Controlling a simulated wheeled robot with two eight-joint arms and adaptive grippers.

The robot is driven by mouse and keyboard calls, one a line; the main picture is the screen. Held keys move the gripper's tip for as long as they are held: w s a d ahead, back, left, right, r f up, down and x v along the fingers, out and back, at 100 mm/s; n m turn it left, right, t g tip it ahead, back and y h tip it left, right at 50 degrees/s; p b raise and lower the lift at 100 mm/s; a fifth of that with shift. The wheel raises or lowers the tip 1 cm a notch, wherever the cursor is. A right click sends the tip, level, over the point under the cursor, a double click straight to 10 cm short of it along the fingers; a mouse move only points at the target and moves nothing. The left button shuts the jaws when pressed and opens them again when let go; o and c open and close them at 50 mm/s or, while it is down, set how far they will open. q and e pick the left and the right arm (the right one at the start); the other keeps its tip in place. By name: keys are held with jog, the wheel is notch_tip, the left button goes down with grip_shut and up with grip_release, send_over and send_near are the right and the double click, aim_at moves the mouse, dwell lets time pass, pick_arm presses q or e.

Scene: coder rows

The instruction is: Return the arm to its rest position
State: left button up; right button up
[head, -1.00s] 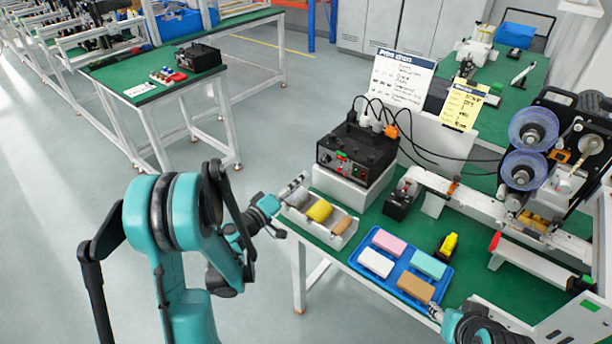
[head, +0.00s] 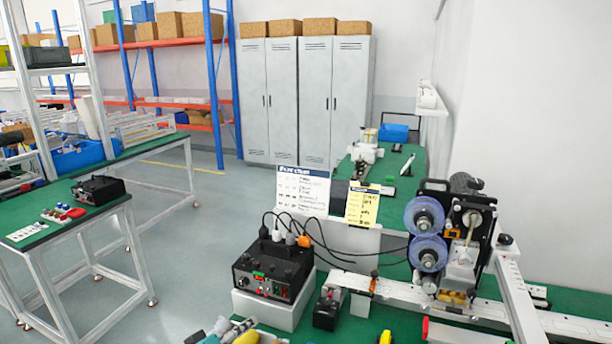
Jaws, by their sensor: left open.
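My left gripper (head: 243,327) shows only in part at the bottom edge of the head view, with a bit of my teal arm behind it. It is open, with nothing seen in it. It is beside a yellow roll (head: 247,338), which is cut off by the frame edge; I cannot tell whether they touch. Most of my left arm is below the frame. My right gripper is not in view.
A black control box (head: 272,268) with cables stands on a white block (head: 268,310) just beyond my left gripper. The coder machine (head: 448,240) with two blue reels stands at the right. A green side table (head: 70,215) is at the left, with open floor (head: 185,270) between.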

pick_arm(q)
jog(key=s+f+m+g+y, duration=0.1)
jog(key=s+m+g+y, duration=0.3)
jog(key=s, duration=1.7)
jog(key=shift+a+g+y, duration=0.45)
jog(key=shift+g+y, duration=0.15)
jog(key=shift+y, duration=0.5)
jog(key=shift+f, duration=0.15)
